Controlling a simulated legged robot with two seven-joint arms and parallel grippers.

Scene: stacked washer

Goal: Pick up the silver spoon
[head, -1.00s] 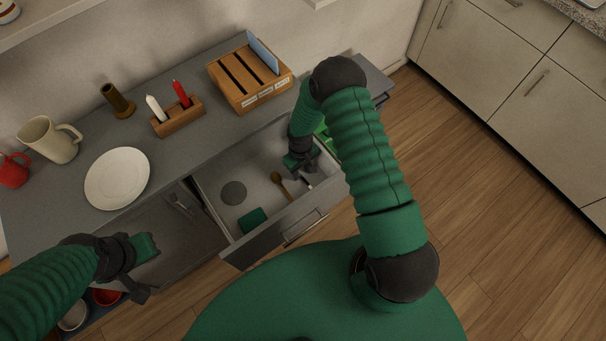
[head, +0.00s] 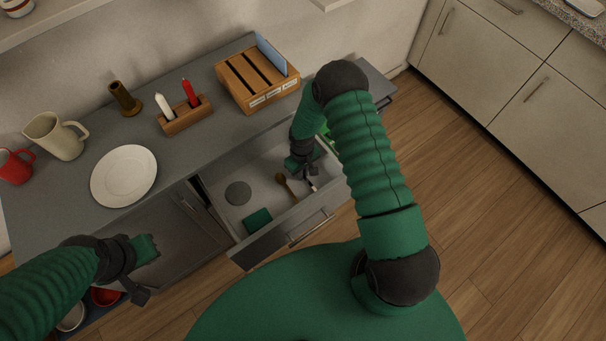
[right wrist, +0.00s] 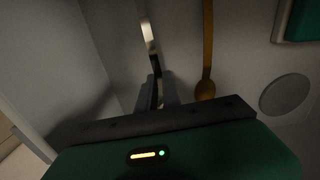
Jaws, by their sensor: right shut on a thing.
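My right gripper (head: 309,174) reaches down into the open drawer (head: 246,230), at its right end. In the right wrist view its fingers (right wrist: 157,92) are shut on a thin, shiny silver utensil, which I take as the silver spoon (right wrist: 149,35). Its handle runs up and away from the fingers; no bowl shows. In the head view only a short bright piece of the spoon (head: 312,188) shows below the fingers. I cannot tell whether it is off the drawer floor. My left gripper (head: 146,271) is open and empty over the lower left front of the cabinet.
A wooden spoon (head: 285,186) lies close beside my right gripper in the drawer. A grey disc (head: 238,193) and a green block (head: 258,219) lie further left. The drawer walls surround the gripper.

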